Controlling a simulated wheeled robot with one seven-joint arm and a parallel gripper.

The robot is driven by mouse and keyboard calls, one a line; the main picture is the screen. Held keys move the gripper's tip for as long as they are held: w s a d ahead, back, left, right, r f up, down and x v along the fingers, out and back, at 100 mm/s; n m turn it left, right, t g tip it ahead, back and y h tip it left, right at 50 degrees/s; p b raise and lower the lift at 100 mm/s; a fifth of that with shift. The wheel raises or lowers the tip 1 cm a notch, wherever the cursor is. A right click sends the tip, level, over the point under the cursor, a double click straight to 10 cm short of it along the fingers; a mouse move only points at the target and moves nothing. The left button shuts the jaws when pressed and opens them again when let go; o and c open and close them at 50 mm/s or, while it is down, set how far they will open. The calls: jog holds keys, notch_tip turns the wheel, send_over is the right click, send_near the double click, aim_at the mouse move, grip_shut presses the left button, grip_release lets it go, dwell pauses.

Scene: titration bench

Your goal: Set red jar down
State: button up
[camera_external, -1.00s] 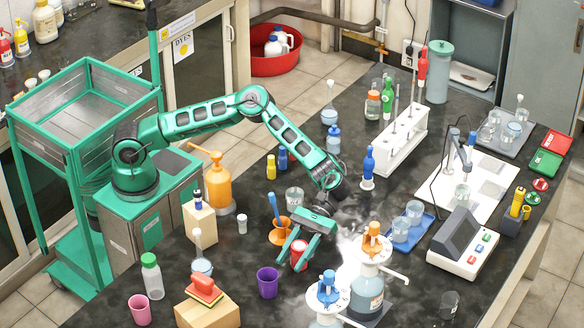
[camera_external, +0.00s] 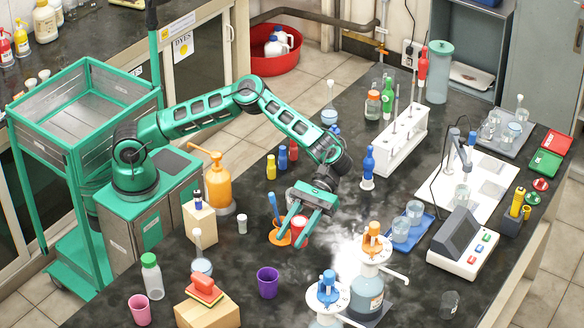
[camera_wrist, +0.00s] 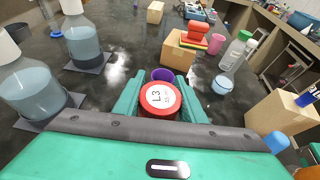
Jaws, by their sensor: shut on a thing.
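The red jar (camera_external: 299,228) is between the fingers of my gripper (camera_external: 294,239), near the middle of the dark bench. In the wrist view, the jar's round red lid (camera_wrist: 160,98) has a white label reading L3 and sits between the two green fingers. The fingers are shut on the jar, which looks upright. Its base is hidden in the wrist view, and I cannot tell whether it touches the bench. An orange mortar (camera_external: 279,238) with a blue pestle (camera_external: 274,206) stands just left of the jar in the external view.
A purple cup (camera_external: 267,283) stands in front of the jar. Large dispenser bottles (camera_external: 369,290) stand front right, with white mist behind them. A blue bottle (camera_external: 368,167) and a white rack (camera_external: 402,138) stand farther back. Some bare bench (camera_external: 330,255) lies right of the jar.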

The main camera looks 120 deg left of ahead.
jog(key=shift+a+r, duration=0.2)
jog(key=shift+r, duration=0.15)
jog(key=s+a+n+t+y, duration=0.3)
jog(key=a+n+t+y, duration=0.3)
jog(key=a, duration=1.2)
jog(key=s+a+n+t+y, duration=0.35)
jog(key=a+n+t, duration=0.45)
jog(key=a, duration=0.9)
jog(key=s+a+r+n+g+y, duration=0.2)
jog(key=s+a+n+y, duration=0.3)
jog(key=s+a, duration=0.7)
jog(key=s+a+r+n+g+y, duration=0.2)
jog(key=s+a+n+y, duration=0.4)
jog(key=s+a, duration=0.7)
jog(key=shift+s+a+r+y, duration=0.2)
jog(key=shift+s+r+y, duration=0.25)
jog(key=shift+r+y, duration=0.35)
jog(key=shift+w+f, duration=0.1)
jog(key=shift+f, duration=0.05)
